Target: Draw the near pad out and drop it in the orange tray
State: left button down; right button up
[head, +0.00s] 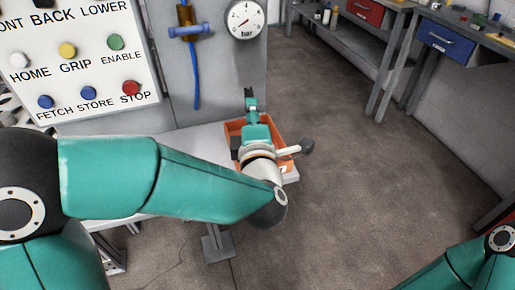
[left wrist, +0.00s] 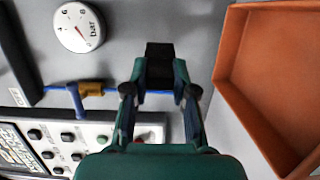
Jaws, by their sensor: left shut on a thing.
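My left gripper (head: 251,108) is at the far side of the orange tray (head: 234,126) in the head view. In the left wrist view my left gripper (left wrist: 160,78) is shut on a dark block, which looks like the pad (left wrist: 160,52), between its fingertips. The orange tray (left wrist: 232,48) lies to the right of the fingers there, with a gap between them in the picture. The part of its inside that shows looks empty. My own arm hides much of the tray in the head view. My right gripper is out of view.
A button panel (head: 75,50) stands at the left. A pressure gauge (head: 245,18) and a blue valve with a hose (head: 188,31) are on the grey wall behind the tray. Workbenches (head: 440,45) stand at the back right. The floor to the right is clear.

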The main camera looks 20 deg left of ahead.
pick_arm(q)
jog(key=shift+f+b, duration=0.85)
jog(key=shift+f, duration=1)
jog(key=c, duration=0.9)
grip_release()
jog(key=shift+o, duration=0.2)
jog(key=shift+d, duration=0.1)
jog(key=v, duration=1.2)
jog(key=shift+f, duration=0.1)
